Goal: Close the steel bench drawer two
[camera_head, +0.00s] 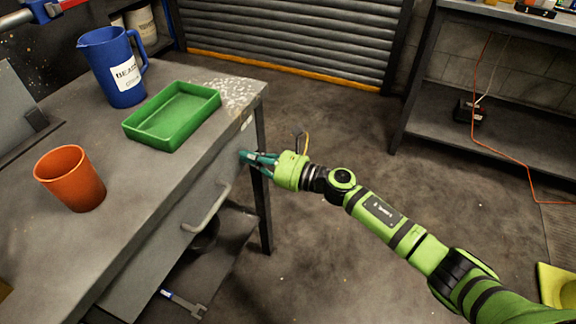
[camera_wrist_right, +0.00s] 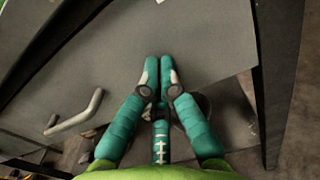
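The steel bench (camera_head: 120,200) stands at the left with a grey drawer front (camera_head: 185,232) under its top. A bar handle (camera_head: 207,210) is on that front; it also shows in the right wrist view (camera_wrist_right: 75,118). No drawer interior shows, and I cannot tell how far the drawer stands out. My right gripper (camera_head: 245,157) is at the right end of the drawer front, just below the bench top. In the right wrist view its teal fingers (camera_wrist_right: 158,62) are together and empty, with the tips against or very near the grey panel. My left gripper is not in view.
On the bench top are a blue jug (camera_head: 112,70), a green tray (camera_head: 133,128) and an orange cup (camera_head: 70,178). A wrench (camera_head: 184,303) lies on a lower shelf (camera_head: 228,232). The floor (camera_head: 310,260) right of the bench is mostly clear. Another shelved bench (camera_head: 490,125) stands behind right.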

